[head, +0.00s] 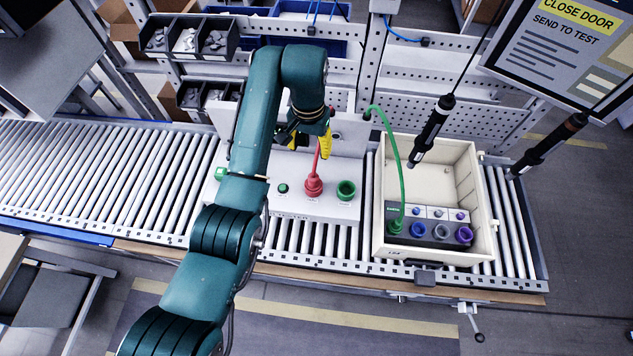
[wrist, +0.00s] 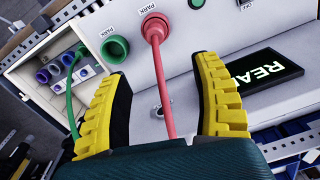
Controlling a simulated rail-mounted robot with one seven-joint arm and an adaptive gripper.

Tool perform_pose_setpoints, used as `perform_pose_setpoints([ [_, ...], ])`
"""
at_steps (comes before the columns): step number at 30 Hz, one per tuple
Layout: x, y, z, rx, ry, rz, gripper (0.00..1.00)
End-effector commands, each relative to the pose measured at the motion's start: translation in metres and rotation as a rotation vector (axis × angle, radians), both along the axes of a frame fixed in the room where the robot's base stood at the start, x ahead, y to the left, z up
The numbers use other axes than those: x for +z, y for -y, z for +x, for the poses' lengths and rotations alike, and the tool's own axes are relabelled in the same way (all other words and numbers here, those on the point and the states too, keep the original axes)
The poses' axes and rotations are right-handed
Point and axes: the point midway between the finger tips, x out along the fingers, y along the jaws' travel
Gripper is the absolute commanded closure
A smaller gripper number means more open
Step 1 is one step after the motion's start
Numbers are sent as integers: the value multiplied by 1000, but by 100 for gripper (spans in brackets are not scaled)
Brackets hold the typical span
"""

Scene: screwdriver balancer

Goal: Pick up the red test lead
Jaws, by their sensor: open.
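The red test lead (head: 313,185) stands with its plug in the PARK socket of the white tester panel (head: 288,209). Its red cable rises from the plug toward my gripper (head: 311,148). In the wrist view, the red plug (wrist: 155,27) lies ahead of my gripper (wrist: 161,76), and the cable runs between the two yellow fingers. The fingers are open and apart from the plug and cable. The upper end of the cable is hidden behind my gripper.
An empty green socket (head: 346,190) is right of the red plug. A green lead (head: 397,165) arches into a grey socket block (head: 429,232) in the cream bin (head: 485,200). Two screwdrivers (head: 432,130) (head: 546,147) hang at right. A roller conveyor (head: 90,170) stretches left.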

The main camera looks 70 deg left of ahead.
Motion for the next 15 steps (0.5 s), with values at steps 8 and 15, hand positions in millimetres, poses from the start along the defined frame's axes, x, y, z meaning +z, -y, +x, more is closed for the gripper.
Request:
perform_pose_setpoints([
  [8,-66,0,-1,3,-3,-3,35],
  [15,-105,0,0,2,-1,-2,35],
])
